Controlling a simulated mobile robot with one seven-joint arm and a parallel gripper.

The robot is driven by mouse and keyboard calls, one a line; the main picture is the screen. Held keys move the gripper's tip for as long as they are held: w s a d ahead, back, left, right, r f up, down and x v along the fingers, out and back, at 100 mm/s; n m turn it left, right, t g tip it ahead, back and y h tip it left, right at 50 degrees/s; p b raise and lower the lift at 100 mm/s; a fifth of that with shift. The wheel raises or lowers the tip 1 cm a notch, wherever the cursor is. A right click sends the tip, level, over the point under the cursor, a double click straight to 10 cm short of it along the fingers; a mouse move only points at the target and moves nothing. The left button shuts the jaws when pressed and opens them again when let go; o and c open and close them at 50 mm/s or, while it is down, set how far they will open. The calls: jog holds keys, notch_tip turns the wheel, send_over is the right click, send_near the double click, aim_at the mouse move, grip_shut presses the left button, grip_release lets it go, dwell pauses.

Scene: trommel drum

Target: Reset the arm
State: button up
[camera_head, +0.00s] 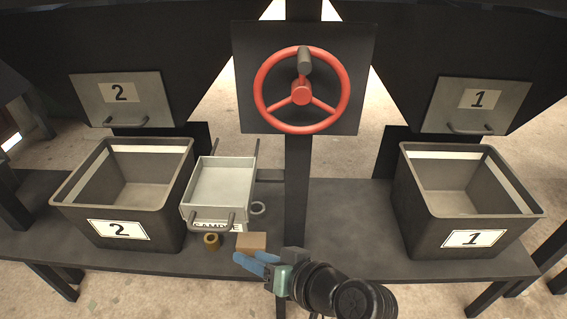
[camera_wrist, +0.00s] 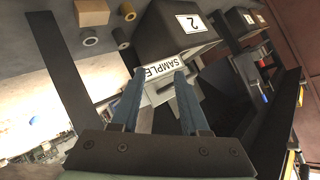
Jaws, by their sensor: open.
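My gripper (camera_head: 255,262) is low in the middle of the head view, with its blue fingers pointing left, near the front of the bench. In the wrist view the two blue fingers (camera_wrist: 160,92) are spread apart with nothing held between them. A tan block (camera_head: 251,242) shows just beyond the fingertips in the head view; I cannot tell whether they touch. The block also shows at the upper left of the wrist view (camera_wrist: 91,12), apart from the fingers.
Bin 2 (camera_head: 118,230) stands left, bin 1 (camera_head: 473,238) right. A red handwheel (camera_head: 301,93) is on the central panel.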

jog(key=w+d+r+m+t+h, duration=0.1)
jog(key=w+r+t+h, duration=0.15)
jog(key=r, duration=0.55)
jog(key=w+d+r+t+h, duration=0.1)
jog(key=d+r+t+h, duration=0.15)
jog(key=r, duration=0.55)
jog(key=w+d+r+m+t+h, duration=0.1)
jog(key=w+r+t+h, duration=0.2)
jog(key=r, duration=0.4)
jog(key=s+r+t+p, duration=0.1)
jog(key=s+r+t, duration=0.35)
jog(key=r, duration=0.55)
jog(key=s+r+t+h, duration=0.1)
jog(key=s+r+t, duration=0.2)
jog(key=s+r, duration=0.5)
jog(key=s+r+t+p, duration=0.1)
jog(key=s+r+t, duration=0.25)
jog(key=r, duration=0.85)
notch_tip(320, 180, up, 28)
jog(key=w+p, duration=0.1)
jog(key=p, duration=2.7)
jog(key=shift+w+d+t, duration=0.15)
jog(key=shift+w+t, duration=0.15)
jog(key=shift+w, duration=0.05)
